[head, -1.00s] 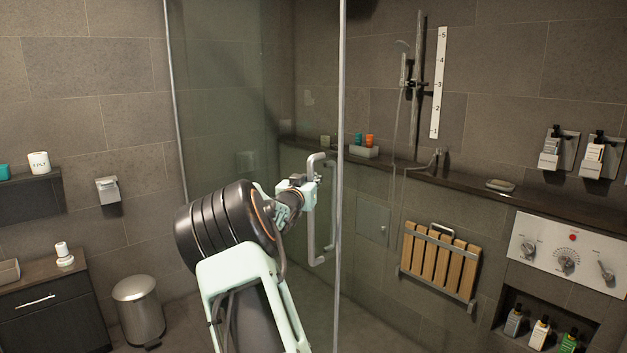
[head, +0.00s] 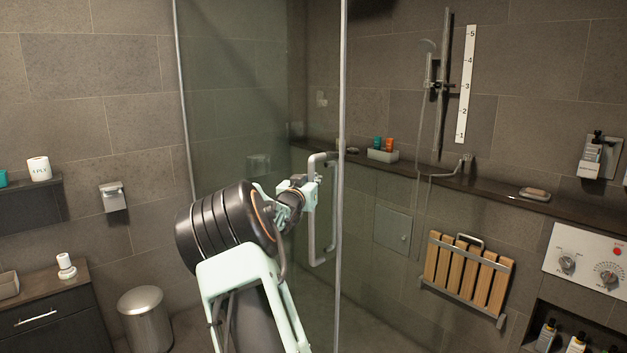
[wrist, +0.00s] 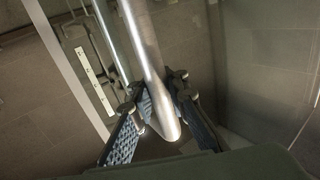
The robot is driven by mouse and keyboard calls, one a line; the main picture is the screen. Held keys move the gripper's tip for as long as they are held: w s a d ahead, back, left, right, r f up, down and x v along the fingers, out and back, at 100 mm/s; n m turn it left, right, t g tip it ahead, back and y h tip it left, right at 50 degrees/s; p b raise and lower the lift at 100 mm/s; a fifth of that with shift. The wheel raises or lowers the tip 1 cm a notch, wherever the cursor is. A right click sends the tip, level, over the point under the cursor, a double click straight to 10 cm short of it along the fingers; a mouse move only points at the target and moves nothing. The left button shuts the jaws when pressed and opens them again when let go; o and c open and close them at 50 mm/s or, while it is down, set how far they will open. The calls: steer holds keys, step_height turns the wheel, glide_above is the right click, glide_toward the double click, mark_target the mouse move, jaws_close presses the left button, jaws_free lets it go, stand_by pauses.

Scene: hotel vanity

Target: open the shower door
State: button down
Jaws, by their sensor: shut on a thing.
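The shower door is a tall clear glass panel (head: 235,110) with metal strips down its left and right edges. Its long D-shaped metal handle (head: 313,235) is mounted upright near the right edge. My gripper (head: 313,184) is shut on the upper part of the handle's upright bar. In the wrist view, the silver handle bar (wrist: 146,50) runs between the two ridged dark finger pads of my gripper (wrist: 162,92). The door's bottom edge is partly hidden behind my arm. I cannot tell exactly how far the door stands from its frame.
Beyond the door are a wooden folding seat (head: 467,275), a ledge (head: 465,185) with bottles and soap, a hand shower (head: 428,60) and a control panel (head: 600,262). At left stand a metal bin (head: 146,318) and a dark cabinet (head: 50,315).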

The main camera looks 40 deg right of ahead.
steer(key=shift+w+a+f, duration=0.5)
steer(key=shift+a+f, duration=0.1)
steer(key=shift+a, duration=0.1)
steer(key=c, duration=1.8)
jaws_free()
steer(key=shift+a+r, duration=0.2)
steer(key=shift+a, duration=0.05)
steer(key=shift+c, duration=0.2)
steer(key=shift+r, duration=0.1)
steer(key=shift+s+d+r, duration=0.1)
steer(key=shift+d+r, duration=0.1)
steer(key=shift+d, duration=0.1)
steer(key=shift+s, duration=0.1)
steer(key=v, duration=1.2)
